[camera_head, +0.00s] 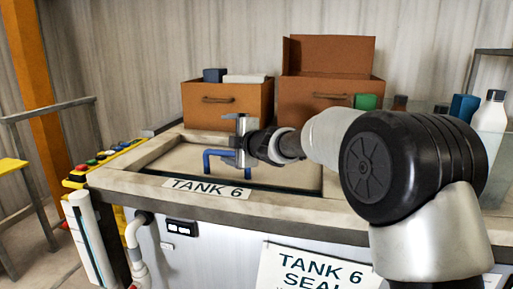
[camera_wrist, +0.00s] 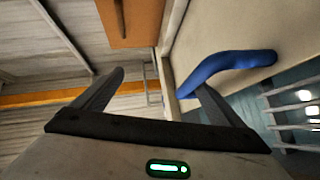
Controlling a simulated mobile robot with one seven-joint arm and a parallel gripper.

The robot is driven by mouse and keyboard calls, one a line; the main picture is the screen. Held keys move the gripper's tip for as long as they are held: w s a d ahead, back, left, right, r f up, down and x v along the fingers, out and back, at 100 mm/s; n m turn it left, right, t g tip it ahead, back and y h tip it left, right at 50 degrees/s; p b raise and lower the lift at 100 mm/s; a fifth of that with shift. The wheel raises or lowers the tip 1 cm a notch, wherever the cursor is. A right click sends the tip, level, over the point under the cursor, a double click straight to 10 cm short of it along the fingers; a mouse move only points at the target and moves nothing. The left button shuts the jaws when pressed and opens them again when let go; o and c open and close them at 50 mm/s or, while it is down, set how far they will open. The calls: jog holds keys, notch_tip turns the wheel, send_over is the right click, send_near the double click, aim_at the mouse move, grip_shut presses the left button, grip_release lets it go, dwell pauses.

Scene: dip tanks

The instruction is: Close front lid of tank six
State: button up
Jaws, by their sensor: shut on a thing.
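Tank six (camera_head: 120,182) carries a "TANK 6" label (camera_head: 207,189) on its front rim. A beige lid panel (camera_head: 180,160) lies inside the rim and bears a blue bar handle (camera_head: 212,153). My gripper (camera_head: 241,150) is at this handle, shut on it, with the fingers partly hidden by the wrist in the head view. In the wrist view the blue handle (camera_wrist: 228,62) reaches to the right finger, beside the lid panel (camera_wrist: 215,25). A dark gap shows along the lid's front edge, and the lid's exact tilt is hard to tell.
Brown boxes (camera_head: 226,105) stand behind the tank, with bottles (camera_head: 490,112) at the right. A button panel (camera_head: 95,163) is at the tank's left. A metal rack (camera_wrist: 292,118) shows inside the tank in the wrist view. A rail (camera_head: 45,112) stands farther left.

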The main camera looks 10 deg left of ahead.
jog(key=shift+t, duration=0.3)
jog(key=shift+s+d+r+b, duration=0.2)
jog(key=shift+s+d+r, duration=0.25)
jog(key=shift+d, duration=0.35)
jog(key=shift+s+d+r+b, duration=0.2)
jog(key=shift+s+d+r, duration=0.25)
jog(key=shift+d, duration=0.3)
jog(key=shift+s+d+r+b, duration=0.2)
jog(key=shift+s+d+r, duration=0.25)
jog(key=shift+d, duration=0.35)
jog(key=shift+c, duration=0.4)
jog(key=shift+s+d+r, duration=0.2)
jog(key=shift+s+d, duration=0.15)
jog(key=shift+d, duration=0.1)
jog(key=c, duration=0.9)
jog(key=shift+s+f+v, duration=0.1)
jog(key=shift+f+v, duration=0.1)
jog(key=shift+v, duration=1.6)
jog(key=shift+s+f+v, duration=0.1)
jog(key=shift+f+v, duration=0.1)
jog(key=shift+v, duration=1.55)
jog(key=shift+s+f+v, duration=0.1)
jog(key=shift+f+v, duration=0.15)
jog(key=shift+v, duration=1.55)
jog(key=shift+a, duration=0.15)
